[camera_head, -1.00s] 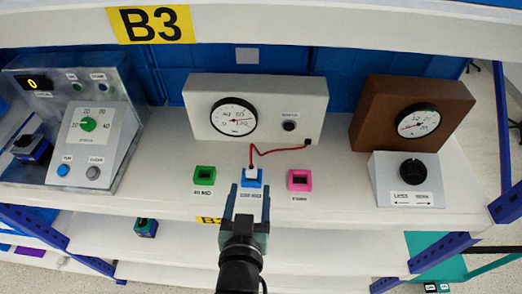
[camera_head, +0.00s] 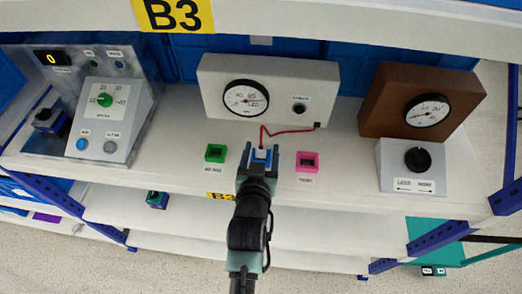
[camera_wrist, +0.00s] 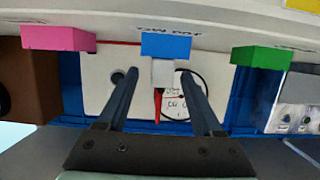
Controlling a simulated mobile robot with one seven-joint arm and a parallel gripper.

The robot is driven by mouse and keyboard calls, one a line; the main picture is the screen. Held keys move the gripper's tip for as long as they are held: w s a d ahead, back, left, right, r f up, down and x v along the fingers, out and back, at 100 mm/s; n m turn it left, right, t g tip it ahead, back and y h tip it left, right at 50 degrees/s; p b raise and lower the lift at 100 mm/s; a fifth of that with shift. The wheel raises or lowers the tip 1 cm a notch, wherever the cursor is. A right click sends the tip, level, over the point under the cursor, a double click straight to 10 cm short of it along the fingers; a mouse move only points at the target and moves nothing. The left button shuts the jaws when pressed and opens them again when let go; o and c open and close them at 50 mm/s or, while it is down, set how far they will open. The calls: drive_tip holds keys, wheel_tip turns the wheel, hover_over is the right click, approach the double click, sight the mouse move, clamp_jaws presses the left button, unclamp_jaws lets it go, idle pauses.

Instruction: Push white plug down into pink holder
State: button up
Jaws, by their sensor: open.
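The white plug (camera_wrist: 162,72) with its red cable (camera_wrist: 158,103) sits at the blue holder (camera_wrist: 166,45) in the wrist view. In the head view the plug (camera_head: 262,153) is partly hidden by my fingers. My gripper (camera_head: 259,157) is open, with one finger on each side of the plug. In the wrist view gaps show between the plug and both fingers. The pink holder (camera_head: 308,161) stands to the right of the blue one in the head view, its opening dark and empty; it also shows at the left in the wrist view (camera_wrist: 58,38).
A green holder (camera_head: 215,153) stands left of my gripper. The red cable runs to a white gauge box (camera_head: 270,90) behind. A brown gauge box (camera_head: 385,100) and a dial unit (camera_head: 412,165) stand right, a grey control panel (camera_head: 110,115) left. The shelf between is clear.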

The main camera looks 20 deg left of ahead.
drive_tip(key=shift+p+x, duration=0.4)
drive_tip(key=shift+x, duration=1.7)
drive_tip(key=shift+a, duration=0.1)
clamp_jaws()
